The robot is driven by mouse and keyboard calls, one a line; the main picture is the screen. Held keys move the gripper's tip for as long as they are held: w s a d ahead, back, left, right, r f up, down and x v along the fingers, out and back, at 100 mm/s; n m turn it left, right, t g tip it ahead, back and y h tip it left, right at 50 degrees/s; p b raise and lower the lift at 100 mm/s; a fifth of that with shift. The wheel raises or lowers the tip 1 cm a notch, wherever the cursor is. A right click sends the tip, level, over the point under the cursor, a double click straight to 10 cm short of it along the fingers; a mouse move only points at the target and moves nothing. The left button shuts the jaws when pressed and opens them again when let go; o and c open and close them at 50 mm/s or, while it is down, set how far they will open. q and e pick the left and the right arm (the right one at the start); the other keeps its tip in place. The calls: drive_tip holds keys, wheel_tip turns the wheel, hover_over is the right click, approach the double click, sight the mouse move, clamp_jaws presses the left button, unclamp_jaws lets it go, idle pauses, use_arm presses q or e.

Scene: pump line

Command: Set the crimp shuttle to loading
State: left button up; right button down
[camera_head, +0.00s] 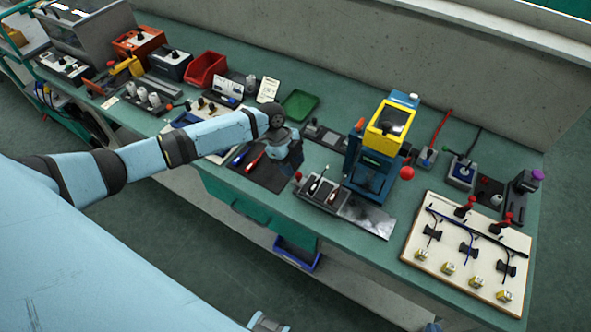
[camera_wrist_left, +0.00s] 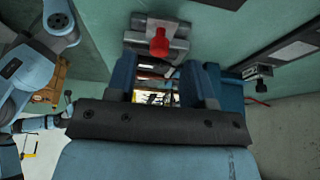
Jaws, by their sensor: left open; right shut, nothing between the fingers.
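The crimp shuttle (camera_head: 322,191) looks to be the low dark metal slide in front of the blue and yellow press (camera_head: 388,128). It has a small red knob (camera_head: 298,176) at its left end and a bare shiny plate (camera_head: 368,219) to its right. My left gripper (camera_head: 291,158) is above the bench just behind and left of that knob; its wrist hides most of its fingers. In the left wrist view, the fingers (camera_wrist_left: 163,85) are open and apart, and a red knob (camera_wrist_left: 158,43) on a grey metal block stands beyond them.
A dark mat with red and blue tools (camera_head: 262,172) lies left of my gripper. A red ball (camera_head: 407,173) sticks out at the press's right side. A pale board with clamps (camera_head: 468,250) is at the right. A green tray (camera_head: 299,105) lies behind.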

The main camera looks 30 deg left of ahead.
use_arm(q)
drive_tip(key=b+v, duration=0.1)
drive_tip(key=v, duration=0.9)
drive_tip(key=shift+a+r, duration=0.25)
drive_tip(key=shift+r, duration=0.05)
drive_tip(key=s+d+f+n+t, duration=0.1)
drive_tip(key=s+d+f+n, duration=0.1)
drive_tip(key=s+d+f, duration=0.1)
drive_tip(key=s+d+f+n+t+h+p, duration=0.1)
drive_tip(key=s+d+f+n+t, duration=0.1)
drive_tip(key=d+f, duration=0.2)
drive_tip(key=s+d+f+n+t, duration=0.1)
drive_tip(key=s+d+f+n, duration=0.1)
drive_tip(key=d, duration=0.3)
drive_tip(key=shift+s+d+f+t, duration=0.15)
drive_tip(key=shift+s+f+t, duration=0.25)
drive_tip(key=shift+s+f, duration=0.5)
drive_tip(key=s+d+n+t+y+p, duration=0.1)
drive_tip(key=s+n+t, duration=0.5)
drive_tip(key=s, duration=0.9)
drive_tip(key=n+y+p, duration=0.1)
drive_tip(key=n, duration=0.2)
drive_tip(key=shift+s+d, duration=0.1)
drive_tip(key=shift+s, duration=0.05)
